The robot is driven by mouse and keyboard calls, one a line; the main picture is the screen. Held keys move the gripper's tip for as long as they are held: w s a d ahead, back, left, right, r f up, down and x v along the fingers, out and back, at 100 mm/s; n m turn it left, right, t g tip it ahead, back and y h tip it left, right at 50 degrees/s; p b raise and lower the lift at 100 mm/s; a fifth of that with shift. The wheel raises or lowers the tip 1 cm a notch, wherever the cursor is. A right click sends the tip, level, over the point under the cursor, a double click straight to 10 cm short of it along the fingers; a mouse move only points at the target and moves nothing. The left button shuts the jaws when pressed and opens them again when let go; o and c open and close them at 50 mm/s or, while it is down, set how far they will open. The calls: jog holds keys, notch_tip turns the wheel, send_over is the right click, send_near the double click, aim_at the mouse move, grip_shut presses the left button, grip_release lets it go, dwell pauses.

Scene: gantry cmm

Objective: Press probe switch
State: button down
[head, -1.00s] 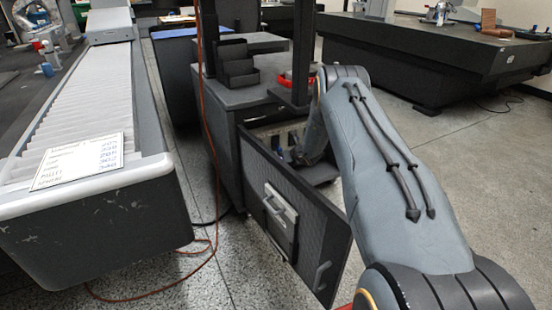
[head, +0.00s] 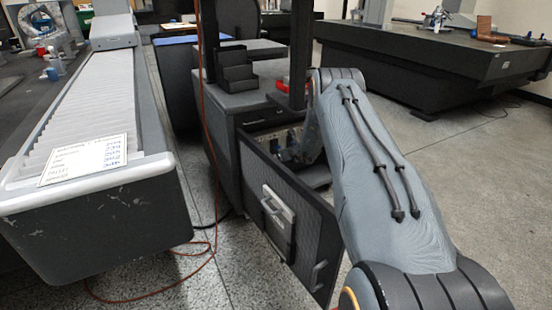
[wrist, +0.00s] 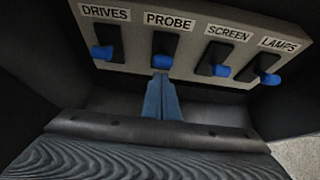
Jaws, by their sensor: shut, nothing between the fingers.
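In the wrist view, the probe switch (wrist: 164,48) is a black rocker plate with a blue lever, under the label PROBE on a pale switch panel (wrist: 133,58). My gripper (wrist: 161,80) has its two blue fingers together and empty. Its tips are just below the probe switch's blue lever, in line with it; I cannot tell whether they touch. In the head view, my arm reaches into the open cabinet (head: 228,160), where part of the panel shows. The fingers are not clear there.
The drives switch (wrist: 104,40) is left of the probe switch. The screen switch (wrist: 216,57) and lamps switch (wrist: 263,68) are to its right. The open cabinet door (head: 310,218) stands beside my arm. An orange cable (head: 214,190) hangs to the floor.

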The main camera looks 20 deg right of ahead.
jog(key=shift+f, duration=0.2)
jog(key=shift+r, duration=0.15)
jog(key=shift+s+r+p, duration=0.1)
jog(key=shift+r+p, duration=0.25)
jog(key=shift+r, duration=0.25)
jog(key=s+f, duration=0.3)
jog(key=s+r+p, duration=0.3)
jog(key=s+r, duration=0.1)
jog(key=r, duration=0.5)
jog(key=shift+d+r, duration=0.15)
jog(key=shift+r, duration=0.1)
